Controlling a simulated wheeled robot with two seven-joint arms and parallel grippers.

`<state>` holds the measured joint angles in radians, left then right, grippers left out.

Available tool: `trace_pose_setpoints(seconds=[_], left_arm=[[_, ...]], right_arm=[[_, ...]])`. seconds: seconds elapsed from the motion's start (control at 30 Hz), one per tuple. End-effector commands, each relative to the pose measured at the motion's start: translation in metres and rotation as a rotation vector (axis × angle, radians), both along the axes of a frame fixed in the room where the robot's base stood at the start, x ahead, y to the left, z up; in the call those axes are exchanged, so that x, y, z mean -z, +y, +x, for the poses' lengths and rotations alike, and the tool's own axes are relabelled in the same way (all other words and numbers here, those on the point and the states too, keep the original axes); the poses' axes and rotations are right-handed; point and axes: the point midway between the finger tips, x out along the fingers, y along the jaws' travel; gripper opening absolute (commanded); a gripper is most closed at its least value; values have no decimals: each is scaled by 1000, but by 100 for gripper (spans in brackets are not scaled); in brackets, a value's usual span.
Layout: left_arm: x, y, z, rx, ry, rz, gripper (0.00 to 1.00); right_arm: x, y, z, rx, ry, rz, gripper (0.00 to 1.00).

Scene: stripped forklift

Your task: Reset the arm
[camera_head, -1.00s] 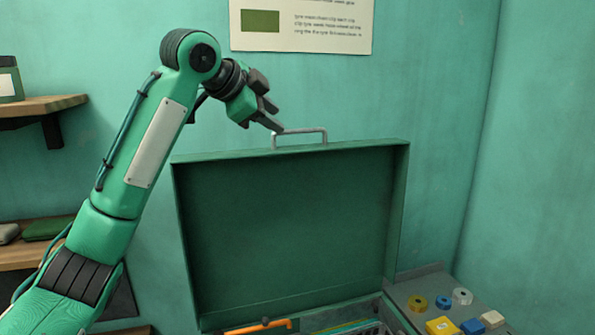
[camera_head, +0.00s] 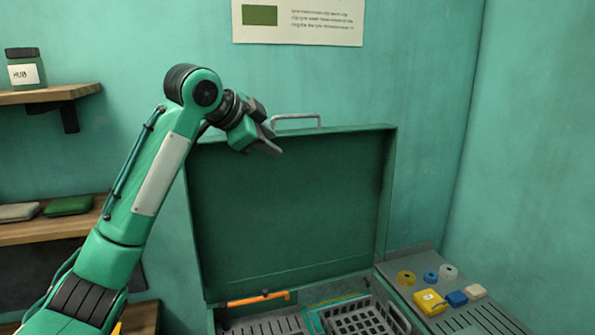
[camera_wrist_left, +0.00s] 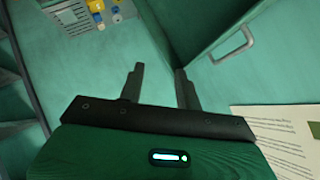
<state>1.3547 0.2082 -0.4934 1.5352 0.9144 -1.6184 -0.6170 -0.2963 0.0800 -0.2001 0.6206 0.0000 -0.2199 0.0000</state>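My left arm comes in from the left in the head view. Its gripper (camera_head: 270,141) is raised in front of the upper left part of the green case's open lid (camera_head: 290,215), below and left of the lid's metal handle (camera_head: 297,119). In the left wrist view the two dark fingers of the gripper (camera_wrist_left: 160,88) stand apart with nothing between them. The lid handle also shows in that view (camera_wrist_left: 235,48), to the right of the fingers. My right gripper is in neither view.
Inside the case are an orange-handled tool (camera_head: 258,299) and a grey basket (camera_head: 358,320). A grey side surface at right holds tape rolls (camera_head: 406,278) and small yellow and blue blocks (camera_head: 430,301). Wall shelves (camera_head: 50,94) are at left. A poster (camera_head: 300,22) hangs above.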

Motion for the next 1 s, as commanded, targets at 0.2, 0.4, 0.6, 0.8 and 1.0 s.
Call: trace_pose_setpoints(seconds=[0.2, 0.4, 0.6, 0.8, 1.0], left_arm=[[58, 2, 1, -38, 61, -27, 34], [143, 7, -7, -109, 149, -66, 34], [229, 17, -28, -198, 243, -109, 34], [306, 29, -62, -301, 333, -148, 34], [376, 46, -107, -415, 421, -180, 34]], right_arm=[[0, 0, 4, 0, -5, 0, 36], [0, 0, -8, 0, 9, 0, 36], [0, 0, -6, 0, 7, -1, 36], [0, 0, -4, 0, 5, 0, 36], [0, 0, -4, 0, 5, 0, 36]])
